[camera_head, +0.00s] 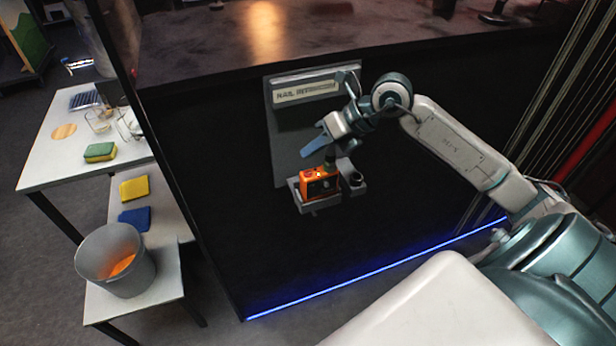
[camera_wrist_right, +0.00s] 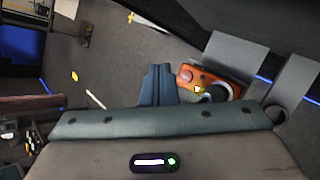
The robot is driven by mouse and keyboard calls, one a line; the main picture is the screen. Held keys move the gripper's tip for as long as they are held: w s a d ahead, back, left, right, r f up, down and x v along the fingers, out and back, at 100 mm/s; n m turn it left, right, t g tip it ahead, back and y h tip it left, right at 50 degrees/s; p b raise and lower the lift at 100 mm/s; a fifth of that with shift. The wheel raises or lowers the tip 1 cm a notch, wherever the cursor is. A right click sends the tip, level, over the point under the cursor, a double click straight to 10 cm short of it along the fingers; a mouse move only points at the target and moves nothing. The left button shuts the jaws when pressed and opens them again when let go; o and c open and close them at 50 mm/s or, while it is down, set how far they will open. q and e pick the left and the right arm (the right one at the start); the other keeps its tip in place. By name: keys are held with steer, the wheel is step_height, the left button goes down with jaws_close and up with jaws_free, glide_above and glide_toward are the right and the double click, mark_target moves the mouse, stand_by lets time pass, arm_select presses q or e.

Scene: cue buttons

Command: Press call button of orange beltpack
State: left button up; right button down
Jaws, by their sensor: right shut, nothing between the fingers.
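The orange beltpack (camera_head: 321,188) sits in a grey holder (camera_head: 306,208) on a grey wall panel. Its top carries small knobs and a small lit yellowish spot. In the right wrist view the beltpack (camera_wrist_right: 212,79) lies just right of the fingertips, with a bright spot on its face. My right gripper (camera_head: 326,160) is shut and empty, pointing down just above the beltpack's top. In the right wrist view its shut fingers (camera_wrist_right: 158,84) show beside the beltpack. I cannot tell whether they touch it. My left gripper is not in view.
A grey panel (camera_head: 285,150) with a lettered sign (camera_head: 305,92) backs the holder. At left are a white table (camera_head: 50,150), sponges and a grey bucket (camera_head: 95,262). A dark stage front surrounds the panel.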

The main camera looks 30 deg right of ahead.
mark_target(313, 175)
step_height(313, 175, down, 3)
steer(key=shift+r+b, duration=0.1)
steer(key=shift+b, duration=0.85)
steer(key=shift+f+b, duration=0.3)
steer(key=shift+f, duration=0.1)
steer(key=shift+r, duration=0.1)
stand_by(0.7)
steer(key=shift+f+b, duration=0.45)
steer(key=shift+b, duration=0.1)
steer(key=shift+s+f+b, duration=0.1)
steer(key=shift+f+b, duration=0.3)
steer(key=shift+b, duration=0.1)
stand_by(0.5)
steer(key=shift+r, duration=0.1)
steer(key=shift+r+p, duration=0.35)
steer(key=shift+r, duration=0.3)
